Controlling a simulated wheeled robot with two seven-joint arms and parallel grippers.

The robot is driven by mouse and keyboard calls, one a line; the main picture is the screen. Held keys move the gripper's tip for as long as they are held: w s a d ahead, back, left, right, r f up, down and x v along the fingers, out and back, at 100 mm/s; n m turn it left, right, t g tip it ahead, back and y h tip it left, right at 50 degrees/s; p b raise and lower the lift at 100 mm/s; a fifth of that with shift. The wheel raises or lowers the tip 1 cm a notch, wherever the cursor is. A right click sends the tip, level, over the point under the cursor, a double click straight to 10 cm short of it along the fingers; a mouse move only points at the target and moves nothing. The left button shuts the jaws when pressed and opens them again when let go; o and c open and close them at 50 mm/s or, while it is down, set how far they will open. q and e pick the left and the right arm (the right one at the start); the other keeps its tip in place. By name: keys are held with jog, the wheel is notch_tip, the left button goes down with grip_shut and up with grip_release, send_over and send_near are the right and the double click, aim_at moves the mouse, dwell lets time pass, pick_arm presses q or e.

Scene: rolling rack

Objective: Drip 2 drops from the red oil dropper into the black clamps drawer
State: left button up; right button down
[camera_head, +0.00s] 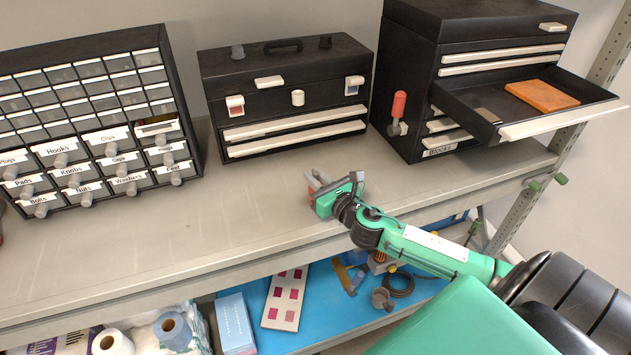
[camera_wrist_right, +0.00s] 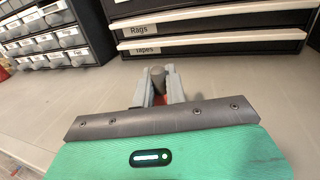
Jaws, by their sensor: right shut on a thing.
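My right gripper (camera_head: 320,187) is over the shelf's front part, in front of the middle toolbox. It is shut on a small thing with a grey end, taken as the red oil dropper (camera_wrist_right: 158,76). Red shows between the fingers, and the fingers hide most of it. In the right wrist view the gripper (camera_wrist_right: 160,90) points at the toolbox. A black drawer (camera_head: 468,112) with a white front is pulled out of the right chest. Its label cannot be seen, so I cannot tell if it is the clamps drawer. My left gripper is not in view.
An orange block (camera_head: 542,96) lies in the open drawer. A red-and-grey item (camera_head: 398,112) is at the right chest's side. The middle toolbox (camera_head: 285,85) and a labelled small-drawer cabinet (camera_head: 190,110) stand behind. The shelf top (camera_head: 190,235) is clear in front.

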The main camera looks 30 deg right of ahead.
notch_tip(320, 180, up, 20)
dwell(0.5)
jog(key=shift+f, duration=0.2)
